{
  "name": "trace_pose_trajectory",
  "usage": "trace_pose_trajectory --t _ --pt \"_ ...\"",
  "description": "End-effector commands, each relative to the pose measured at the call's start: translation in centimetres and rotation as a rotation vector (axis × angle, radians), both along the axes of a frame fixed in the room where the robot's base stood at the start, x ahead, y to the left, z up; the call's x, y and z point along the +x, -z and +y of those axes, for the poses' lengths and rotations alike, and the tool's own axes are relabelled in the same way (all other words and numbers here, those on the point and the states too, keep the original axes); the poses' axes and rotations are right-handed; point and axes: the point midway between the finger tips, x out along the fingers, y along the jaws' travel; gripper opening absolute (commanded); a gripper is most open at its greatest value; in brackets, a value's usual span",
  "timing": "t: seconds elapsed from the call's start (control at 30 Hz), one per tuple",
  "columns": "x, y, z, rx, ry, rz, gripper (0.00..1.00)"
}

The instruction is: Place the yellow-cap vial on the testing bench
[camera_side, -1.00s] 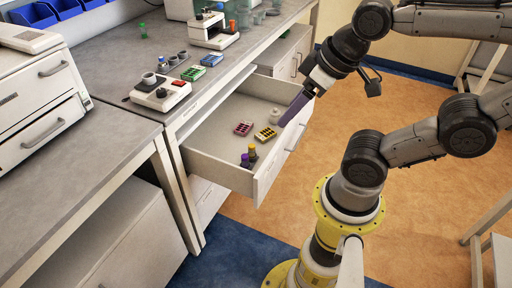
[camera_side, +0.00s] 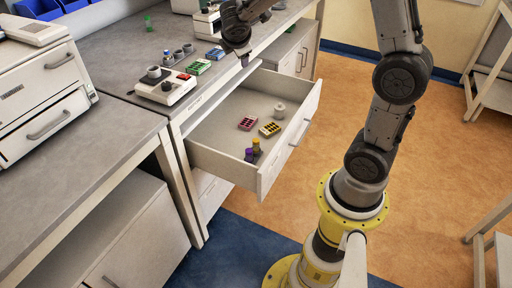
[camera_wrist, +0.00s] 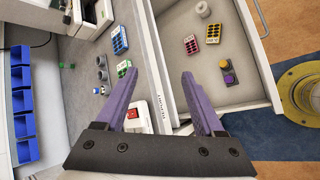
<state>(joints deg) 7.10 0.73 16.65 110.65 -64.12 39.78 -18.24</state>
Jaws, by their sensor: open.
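The yellow-cap vial (camera_side: 256,145) stands in the open drawer (camera_side: 223,166), close to its front corner, beside a purple-cap vial (camera_side: 249,155). In the wrist view the yellow cap (camera_wrist: 226,65) and the purple cap (camera_wrist: 229,79) show to the right of my fingers. My gripper (camera_wrist: 159,73) is open and empty, its two purple fingers spread above the bench edge and drawer. In the side view my gripper (camera_side: 244,62) is small, dark and partly hidden by my wrist. The grey bench (camera_side: 112,72) lies behind the drawer.
A pink rack (camera_side: 247,123), a yellow rack (camera_side: 270,129) and a white round item (camera_side: 279,111) are in the drawer. The bench holds a white device (camera_side: 166,88), a green rack (camera_side: 198,67) and a blue rack (camera_side: 215,53). The drawer has bare floor around these items.

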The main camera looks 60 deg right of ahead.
Motion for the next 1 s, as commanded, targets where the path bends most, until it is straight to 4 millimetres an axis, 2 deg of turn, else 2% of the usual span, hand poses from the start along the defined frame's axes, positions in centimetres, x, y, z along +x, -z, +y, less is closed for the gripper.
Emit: trace_pose_trajectory --t 0.03,0.1,0.17,0.3,0.37,0.4,0.5,0.6,0.7,0.77,1.0 --pt "1.3 2.5 -1.0 -0.032 -0.035 0.068 0.7" --pt "2.9 5.5 -2.2 -0.076 -0.089 0.149 0.7" --pt "3.9 8.4 -3.2 -0.107 -0.134 0.221 0.7" --pt "5.0 16.2 -5.2 -0.147 -0.232 0.384 0.7" --pt "4.8 19.7 -5.9 -0.152 -0.267 0.452 0.7" --pt "4.5 22.0 -6.3 -0.15 -0.284 0.493 0.7" --pt "2.9 27.1 -7.1 -0.133 -0.31 0.583 0.7" --pt "0.8 30.9 -7.4 -0.103 -0.31 0.654 0.7" --pt "-0.9 33.1 -7.5 -0.078 -0.303 0.697 0.7" --pt "-1.4 33.8 -7.5 -0.071 -0.3 0.71 0.7" --pt "-1.6 37.0 -7.7 -0.066 -0.296 0.715 0.7"
